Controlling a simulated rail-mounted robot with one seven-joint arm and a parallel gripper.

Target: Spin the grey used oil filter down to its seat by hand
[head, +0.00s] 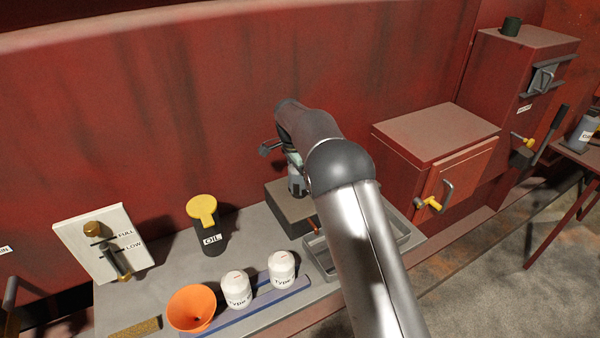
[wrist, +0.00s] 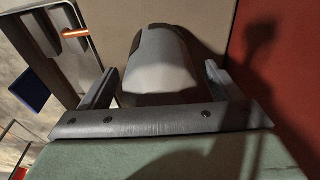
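The grey used oil filter (wrist: 158,72) shows in the wrist view as a light grey rounded body with a darker part at its far end. It lies between the two fingers of my gripper (wrist: 160,88), which stand open on either side of it. A narrow gap shows on the right side; contact on the left is hard to judge. In the head view the filter (head: 297,187) is small, over a brown-grey block (head: 287,207), with my gripper (head: 293,158) just above it. The filter's seat and thread are hidden.
A grey tray (head: 403,238) is beside the block, partly behind my arm. Two white filters (head: 236,289) (head: 282,270), an orange funnel (head: 191,308) and an oil jug (head: 207,228) stand to the left on the bench. A red wall rises close behind; a red cabinet (head: 435,150) stands right.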

